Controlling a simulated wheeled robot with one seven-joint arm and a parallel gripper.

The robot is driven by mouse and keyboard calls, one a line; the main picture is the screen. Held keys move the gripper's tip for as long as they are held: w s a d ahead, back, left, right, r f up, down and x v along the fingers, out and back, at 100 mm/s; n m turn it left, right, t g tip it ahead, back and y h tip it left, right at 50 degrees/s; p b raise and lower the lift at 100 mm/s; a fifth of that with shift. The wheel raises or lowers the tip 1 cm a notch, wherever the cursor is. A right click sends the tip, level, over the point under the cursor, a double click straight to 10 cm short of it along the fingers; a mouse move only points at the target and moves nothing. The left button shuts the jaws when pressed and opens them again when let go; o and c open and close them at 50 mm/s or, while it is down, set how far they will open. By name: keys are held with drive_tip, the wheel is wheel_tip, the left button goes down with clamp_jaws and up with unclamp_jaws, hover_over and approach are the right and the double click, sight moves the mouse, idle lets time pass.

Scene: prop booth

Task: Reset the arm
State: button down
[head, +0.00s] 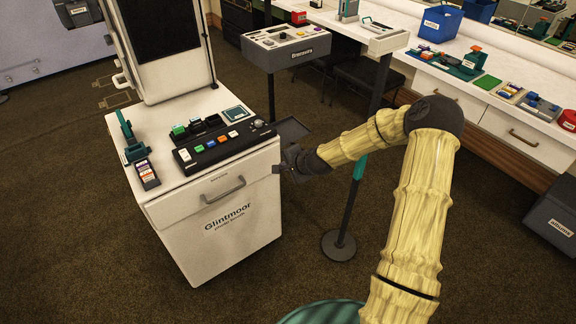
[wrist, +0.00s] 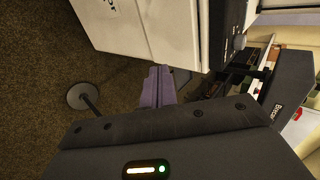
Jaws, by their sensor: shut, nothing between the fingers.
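My arm reaches from the bottom right of the head view, bent at a dark elbow joint. My gripper (head: 287,164) is beside the right side of the white Glintmoor cabinet (head: 210,228), near its top edge. It looks close to the cabinet, but I cannot tell whether they touch. In the wrist view the fingers (wrist: 158,84) are together with nothing between them, and the white cabinet (wrist: 120,30) fills the area beyond them.
A black button panel (head: 218,146) lies on the cabinet top. A post with a round base (head: 339,245) stands right of the cabinet. A grey-topped console (head: 286,47) stands behind. A long counter (head: 480,90) with bins runs along the right. Carpet in front is open.

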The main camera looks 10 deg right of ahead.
drive_tip(key=s+d+r+n+g+h, duration=0.15)
drive_tip(key=s+r+n, duration=0.3)
drive_tip(key=s, duration=0.55)
drive_tip(key=s+d+r+n+g+h, duration=0.15)
drive_tip(key=s+r+n, duration=0.3)
drive_tip(key=s, duration=0.55)
drive_tip(key=s+r+n+g+h, duration=0.1)
drive_tip(key=s+r+n+g, duration=0.3)
drive_tip(key=s, duration=0.7)
wheel_tip(320, 180, up, 15)
drive_tip(key=t+p, duration=0.1)
drive_tip(key=p, duration=1.4)
drive_tip(key=shift+w, duration=0.3)
drive_tip(key=shift+d, duration=0.1)
